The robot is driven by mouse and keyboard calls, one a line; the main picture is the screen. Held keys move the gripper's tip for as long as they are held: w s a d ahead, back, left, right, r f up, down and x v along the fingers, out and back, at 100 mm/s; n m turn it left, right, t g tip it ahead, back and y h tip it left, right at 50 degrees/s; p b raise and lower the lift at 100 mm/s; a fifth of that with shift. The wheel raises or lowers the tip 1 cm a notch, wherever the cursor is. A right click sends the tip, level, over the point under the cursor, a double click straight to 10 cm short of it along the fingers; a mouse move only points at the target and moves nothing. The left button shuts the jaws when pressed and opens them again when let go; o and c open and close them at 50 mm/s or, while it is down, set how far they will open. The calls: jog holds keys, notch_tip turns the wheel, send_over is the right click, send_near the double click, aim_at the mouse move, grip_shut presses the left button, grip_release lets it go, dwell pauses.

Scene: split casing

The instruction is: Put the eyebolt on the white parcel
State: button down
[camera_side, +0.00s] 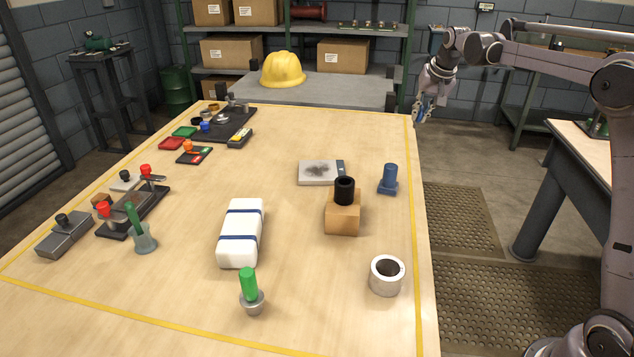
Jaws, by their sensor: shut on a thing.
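The white parcel (240,234) lies on the table left of centre, a white block with two dark blue bands. Its top is bare. My gripper (422,112) is far off at the back right, just beyond the table's right edge and pointing down. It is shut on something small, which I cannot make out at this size. I cannot pick out the eyebolt for sure anywhere on the table.
The table's back right is clear.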

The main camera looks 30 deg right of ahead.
jog(key=w+a+r+n+y, duration=0.1)
jog(key=a+n, duration=0.4)
jog(key=a, duration=0.6)
jog(key=w+a+r+n+y, duration=0.15)
jog(key=a+n, duration=0.25)
jog(key=a, duration=0.7)
jog(key=n+g+y, duration=0.1)
jog(key=n+y, duration=0.1)
jog(key=n, duration=0.7)
send_over(246, 223)
notch_tip(246, 223, down, 5)
jog(key=shift+r, duration=0.1)
jog(key=shift+f, duration=1.75)
jog(key=shift+f, duration=0.1)
jog(key=c, duration=1.4)
grip_release()
